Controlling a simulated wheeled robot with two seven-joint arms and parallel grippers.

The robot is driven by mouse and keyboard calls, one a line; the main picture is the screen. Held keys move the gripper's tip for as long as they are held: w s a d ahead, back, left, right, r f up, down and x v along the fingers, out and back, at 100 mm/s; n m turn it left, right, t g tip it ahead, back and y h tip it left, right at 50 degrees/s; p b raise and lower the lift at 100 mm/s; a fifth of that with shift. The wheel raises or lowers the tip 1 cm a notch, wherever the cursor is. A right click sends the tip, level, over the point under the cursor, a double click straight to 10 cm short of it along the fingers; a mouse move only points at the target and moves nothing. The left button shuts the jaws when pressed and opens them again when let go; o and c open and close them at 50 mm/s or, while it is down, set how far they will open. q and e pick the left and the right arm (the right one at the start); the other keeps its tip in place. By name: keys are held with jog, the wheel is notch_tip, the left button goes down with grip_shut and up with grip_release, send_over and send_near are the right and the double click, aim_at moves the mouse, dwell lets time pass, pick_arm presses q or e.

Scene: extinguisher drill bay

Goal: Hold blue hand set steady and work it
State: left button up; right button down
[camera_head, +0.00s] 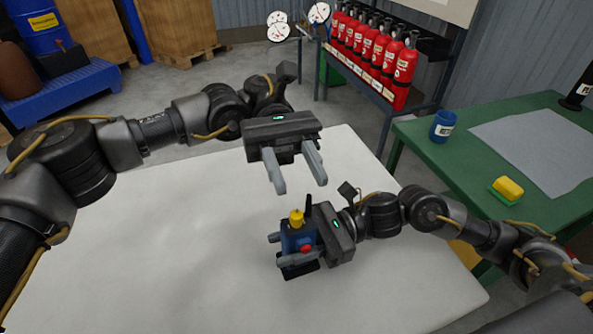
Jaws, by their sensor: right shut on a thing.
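The blue hand set (292,241) is a small upright body over the white table, with a yellow knob on top, a red button on its front and a short black antenna. A dark base shows under it. My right gripper (279,250) comes in from the right and is shut on the hand set, with a finger on either side of its body. My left gripper (301,187) is above and behind the hand set. Its two fingers are spread, with nothing between them. I cannot tell whether the hand set touches the table.
A white table (150,265) has free room at left and front. A green table (420,150) at right holds a blue cup (442,126), a yellow block (508,189) and a grey mat (535,150). Red extinguishers (381,50) stand on a rack behind.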

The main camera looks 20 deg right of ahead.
jog(key=c, duration=0.9)
grip_release()
jog(key=shift+d, duration=0.1)
